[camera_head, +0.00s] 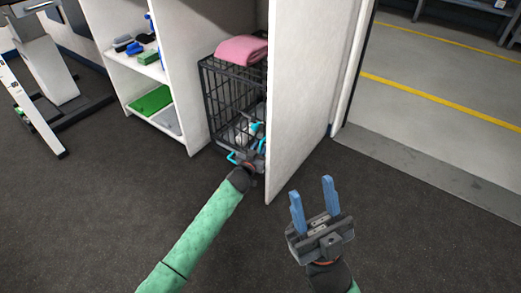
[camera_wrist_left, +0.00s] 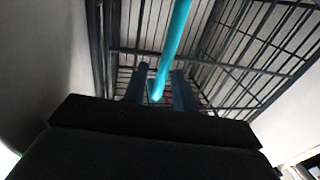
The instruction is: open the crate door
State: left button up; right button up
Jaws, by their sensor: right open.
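The black wire crate (camera_head: 222,92) stands between a white shelf unit and a white panel, and its bars fill the left wrist view (camera_wrist_left: 235,70). A cyan bar (camera_wrist_left: 175,40), seemingly the door handle, runs down between my left gripper's fingers (camera_wrist_left: 160,80), with a visible gap beside it. In the head view my left gripper (camera_head: 244,160) is at the crate's lower front, and its fingertips are hard to make out. The door looks shut, but its edge is partly hidden. My right gripper (camera_head: 312,186) is open and empty, in front of the white panel.
A folded pink towel (camera_head: 242,49) lies on the crate. The white panel (camera_head: 303,100) stands close on the crate's right. The shelf unit (camera_head: 175,85) with small items is on its left. Dark floor (camera_head: 95,215) in front is clear; a doorway sill (camera_head: 430,170) is at right.

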pick_arm(q)
jog(key=shift+w, duration=0.1)
jog(key=shift+c, duration=0.5)
grip_shut()
